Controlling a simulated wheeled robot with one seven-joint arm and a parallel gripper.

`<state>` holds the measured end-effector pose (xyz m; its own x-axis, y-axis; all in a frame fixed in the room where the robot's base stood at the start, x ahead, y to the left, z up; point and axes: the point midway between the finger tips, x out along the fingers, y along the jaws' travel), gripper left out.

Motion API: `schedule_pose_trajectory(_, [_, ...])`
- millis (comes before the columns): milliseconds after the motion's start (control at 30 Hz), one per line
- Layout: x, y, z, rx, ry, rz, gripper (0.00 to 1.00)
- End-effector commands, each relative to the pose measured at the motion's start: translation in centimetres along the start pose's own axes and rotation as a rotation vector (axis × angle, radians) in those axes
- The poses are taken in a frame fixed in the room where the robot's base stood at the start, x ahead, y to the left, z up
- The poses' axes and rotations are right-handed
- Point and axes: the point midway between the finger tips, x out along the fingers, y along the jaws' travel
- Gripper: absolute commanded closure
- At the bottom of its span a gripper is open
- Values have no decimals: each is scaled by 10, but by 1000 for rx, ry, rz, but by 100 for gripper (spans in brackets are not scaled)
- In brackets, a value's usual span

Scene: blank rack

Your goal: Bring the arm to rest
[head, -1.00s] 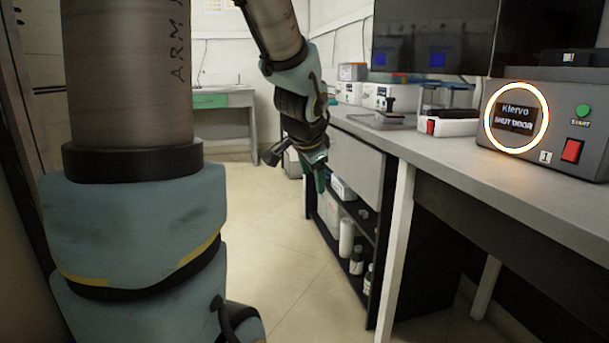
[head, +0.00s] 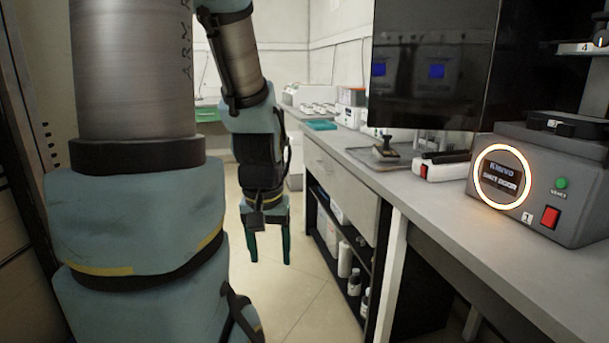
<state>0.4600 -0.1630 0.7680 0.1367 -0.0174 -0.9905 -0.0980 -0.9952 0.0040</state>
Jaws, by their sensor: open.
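My gripper (head: 270,248) hangs at the end of my arm in the middle left of the head view. Its two green fingers point straight down and stand apart, with nothing between them. It is over the open floor, to the left of the bench and its lower shelf, and touches nothing that I can see. My upper arm fills the left side of the view and hides what is behind it.
A long bench (head: 393,186) runs along the right. On it stand a grey device (head: 556,185) with a lit ring display, a white box (head: 441,166) and a teal tray (head: 320,125). Bottles (head: 354,282) stand on the lower shelf. The floor (head: 290,300) beside the bench is clear.

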Motion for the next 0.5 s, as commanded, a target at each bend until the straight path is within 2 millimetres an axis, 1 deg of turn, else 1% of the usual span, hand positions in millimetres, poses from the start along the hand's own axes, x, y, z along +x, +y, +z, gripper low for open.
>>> schedule_pose_trajectory(33, [-34,0,-5,1,0,0,34])
schedule_pose_trajectory(100, [-55,0,-8,1,0,0,34])
schedule_pose_trajectory(300, [-115,0,-16,2,1,0,34])
schedule_pose_trajectory(400, [-140,1,-20,2,1,0,34])
schedule_pose_trajectory(500, [-157,1,-22,2,1,0,34])
